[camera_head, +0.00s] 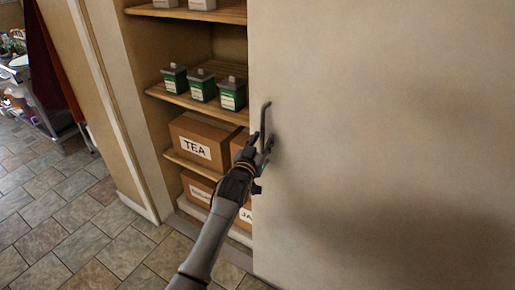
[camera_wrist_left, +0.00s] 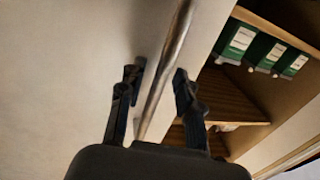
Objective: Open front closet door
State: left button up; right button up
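The closet door (camera_head: 390,130) is a large pale panel filling the right of the head view. It stands beside an uncovered part of the closet, where shelves show. A metal bar handle (camera_head: 264,122) is fixed upright near the door's left edge. My left gripper (camera_head: 258,148) is at the handle's lower part. In the left wrist view the handle (camera_wrist_left: 168,65) runs between the two fingers of the left gripper (camera_wrist_left: 157,85), with gaps visible on both sides, so the fingers are open around it. The door (camera_wrist_left: 70,70) lies behind. My right gripper is not in view.
Closet shelves (camera_head: 205,107) hold green tins (camera_head: 202,86) and cardboard boxes, one marked TEA (camera_head: 198,142). A wall post (camera_head: 125,110) stands left of the closet. A cart (camera_head: 45,100) with items is at the far left. The tiled floor (camera_head: 70,215) at lower left is clear.

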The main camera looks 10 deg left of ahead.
pick_arm(q)
jog(key=s+a, duration=0.2)
jog(key=s, duration=1)
jog(key=s+f+g, duration=0.2)
jog(key=f+g, duration=0.1)
jog(key=f, duration=0.9)
jog(key=s+f+g, duration=0.2)
jog(key=s+f, duration=0.1)
jog(key=f, duration=1)
jog(key=s+a+f+g+y, duration=0.1)
jog(key=s+f+g, duration=0.1)
jog(key=s+f, duration=0.45)
jog(key=s+a+f+g, duration=0.2)
jog(key=s+f, duration=0.2)
jog(key=f, duration=0.5)
jog(key=s+a+f+g, duration=0.2)
jog(key=s+f, duration=0.4)
jog(key=s, duration=0.6)
jog(key=s+a+f+g+y, duration=0.1)
jog(key=s+a+f+g, duration=0.1)
jog(key=s+f, duration=0.5)
jog(key=s+a+f+g, duration=0.3)
jog(key=s+f, duration=0.4)
jog(key=s, duration=1.2)
jog(key=shift+s+m+g+y, duration=0.25)
jog(key=shift+m+g+y, duration=0.05)
jog(key=shift+g+y, duration=0.1)
